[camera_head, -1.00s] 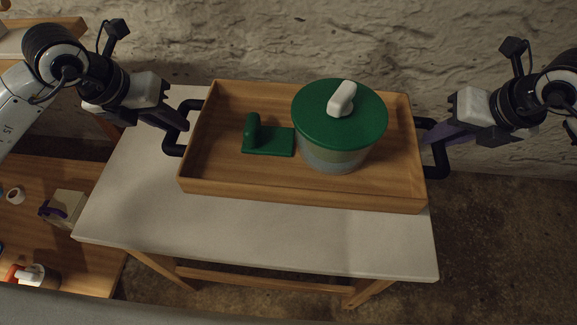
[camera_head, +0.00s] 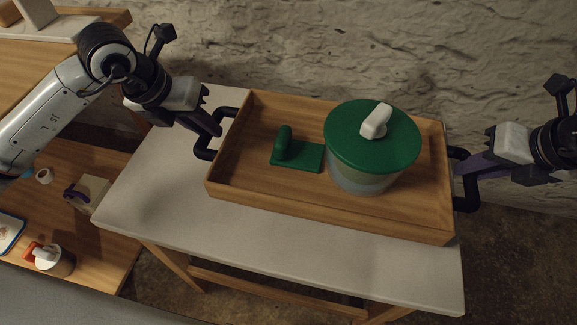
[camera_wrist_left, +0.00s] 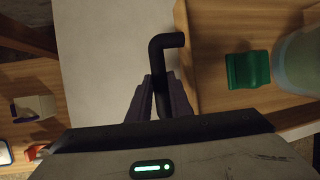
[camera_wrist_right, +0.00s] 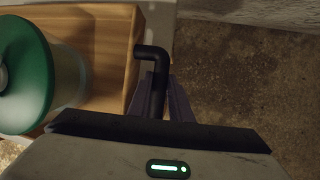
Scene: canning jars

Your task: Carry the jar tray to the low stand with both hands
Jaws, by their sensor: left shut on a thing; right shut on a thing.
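The wooden jar tray (camera_head: 330,210) is over the white-topped table in the head view; I cannot tell if it touches the top. It holds a jar (camera_head: 362,178) with a green lid and white knob, and a green piece (camera_head: 298,156) with an upright grip. My left gripper (camera_head: 216,130) is shut on the tray's black left handle (camera_head: 205,153), also seen in the left wrist view (camera_wrist_left: 165,42). My right gripper (camera_head: 462,170) is shut on the black right handle (camera_head: 466,203), also seen in the right wrist view (camera_wrist_right: 152,52). The jar hides part of the tray floor.
The white table top (camera_head: 150,190) is bare in front and left of the tray. A stone wall (camera_head: 300,50) stands behind.

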